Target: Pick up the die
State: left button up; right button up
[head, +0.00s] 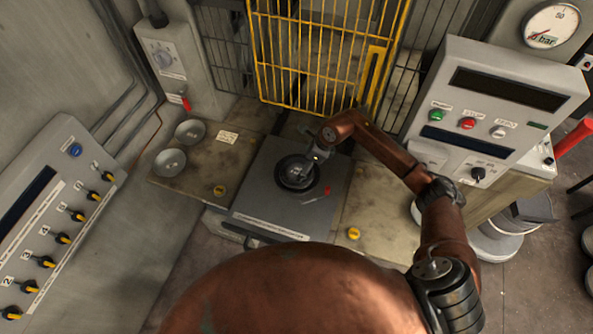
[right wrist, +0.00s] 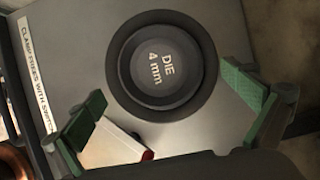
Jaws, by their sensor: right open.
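The die (right wrist: 162,70) is a dark round piece marked "DIE 4 mm", seated in a dark ring on a grey plate. In the head view the die (head: 293,174) is on the middle plate, partly hidden by my right gripper (head: 307,163). In the right wrist view my right gripper (right wrist: 163,88) is open, with its green-padded fingers on either side of and below the die in the picture, apart from it. Nothing is between the fingers. My left gripper is not in view.
The grey plate (head: 255,205) carries a red-tipped lever (head: 327,190) beside the ring. Two metal bowls (head: 170,162) are on the left. A yellow cage gate (head: 300,55) is behind. A control panel (head: 480,115) stands right, another (head: 50,215) left.

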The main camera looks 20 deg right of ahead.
aim_at(296, 171)
jog(key=p+x, duration=0.1)
jog(key=x, duration=0.1)
jog(key=shift+a+f, duration=0.2)
jog(key=shift+f, duration=0.1)
jog(key=shift+x, duration=0.75)
jog(key=shift+f, duration=0.1)
jog(key=c, duration=1.3)
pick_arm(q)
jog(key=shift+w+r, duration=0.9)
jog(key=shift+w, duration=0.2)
pick_arm(e)
jog(key=shift+w, duration=0.1)
jog(key=shift+c, duration=0.8)
